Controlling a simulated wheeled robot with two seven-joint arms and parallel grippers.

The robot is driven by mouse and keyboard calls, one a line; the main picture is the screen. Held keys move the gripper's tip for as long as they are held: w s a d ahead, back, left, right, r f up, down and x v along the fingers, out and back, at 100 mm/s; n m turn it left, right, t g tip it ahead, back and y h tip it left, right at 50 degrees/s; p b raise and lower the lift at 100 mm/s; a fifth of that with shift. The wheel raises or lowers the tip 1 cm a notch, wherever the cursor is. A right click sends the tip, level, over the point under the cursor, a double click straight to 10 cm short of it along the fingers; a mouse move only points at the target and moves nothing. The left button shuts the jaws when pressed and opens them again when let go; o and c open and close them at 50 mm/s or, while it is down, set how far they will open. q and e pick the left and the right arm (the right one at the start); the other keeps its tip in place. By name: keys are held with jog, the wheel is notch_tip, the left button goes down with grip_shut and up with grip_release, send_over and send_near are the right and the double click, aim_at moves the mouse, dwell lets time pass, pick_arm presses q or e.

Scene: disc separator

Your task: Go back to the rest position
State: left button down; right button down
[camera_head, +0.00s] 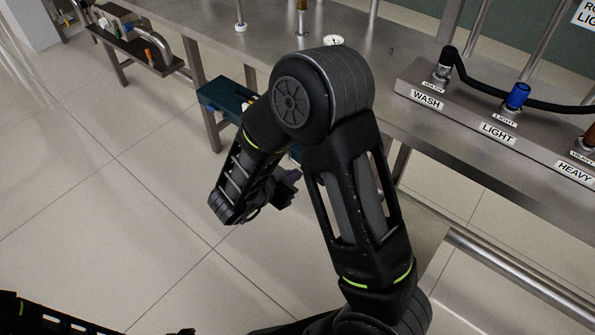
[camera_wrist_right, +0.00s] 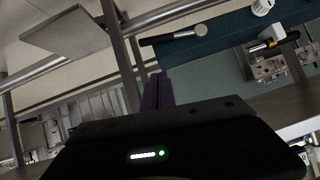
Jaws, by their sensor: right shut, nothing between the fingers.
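My right arm fills the middle of the head view, bent at the elbow. Its gripper (camera_head: 291,177) hangs beside the front edge of the steel bench (camera_head: 440,165), partly behind the arm. In the right wrist view its dark purple fingers (camera_wrist_right: 158,92) are together, with nothing between them. Part of my left arm shows at the bottom left of the head view; its gripper is not visible.
A manifold (camera_head: 455,115) labelled WASH, LIGHT and HEAVY stands on the bench at right. A dark teal tray (camera_head: 222,94) juts from the bench behind my right arm. A hammer-like tool (camera_wrist_right: 174,35) and metal block (camera_wrist_right: 277,64) show in the wrist view. Floor at left is clear.

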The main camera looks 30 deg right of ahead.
dwell(0.5)
jog(key=w+a+f+n+t+y, duration=0.3)
jog(key=w+a+f+n+y, duration=0.15)
jog(key=a, duration=0.35)
jog(key=s+a+f+n+y, duration=0.3)
jog(key=a+f+n+y, duration=0.15)
jog(key=a+f, duration=0.3)
jog(key=s+a+f+n+g+y, duration=0.2)
jog(key=s+a+f, duration=0.1)
jog(key=s, duration=0.4)
jog(key=s+a+f+n+g+y, duration=0.1)
jog(key=s+a+f+g+y, duration=0.15)
jog(key=s, duration=0.45)
jog(key=s+a+f+n+g+y, duration=0.1)
jog(key=s+a+f+n+g, duration=0.1)
jog(key=s+a+f, duration=0.3)
notch_tip(320, 180, up, 19)
jog(key=d+p, duration=0.1)
jog(key=p, duration=1.7)
jog(key=shift+s+d, duration=0.25)
jog(key=shift+s, duration=0.15)
